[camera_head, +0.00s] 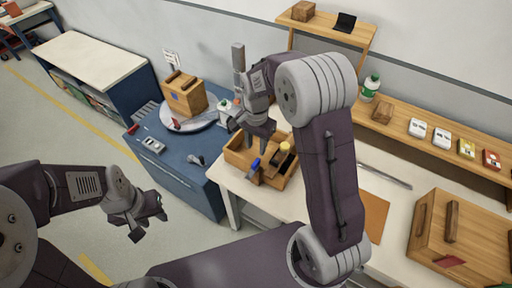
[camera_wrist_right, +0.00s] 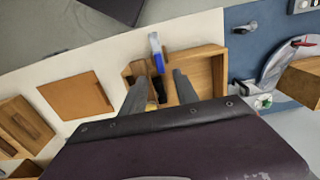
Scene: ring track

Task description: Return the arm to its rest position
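My right arm arches over the white table, and its gripper (camera_head: 258,132) points down over the wooden tray (camera_head: 236,157). In the right wrist view the two fingers of this gripper (camera_wrist_right: 160,88) stand apart above the tray (camera_wrist_right: 208,70), with nothing held between them. A blue-and-white item (camera_wrist_right: 156,52) and dark items lie in the tray below. My left gripper (camera_head: 148,218) hangs in free air over the floor at the lower left. Its fingers look spread, with nothing between them.
A blue cabinet (camera_head: 178,175) beside the table carries a wooden box (camera_head: 185,95) on a round grey track. A large wooden box (camera_head: 460,235) stands at the right. A green bottle (camera_head: 370,86) and small boxes stand on the back shelf. Floor around my left gripper is clear.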

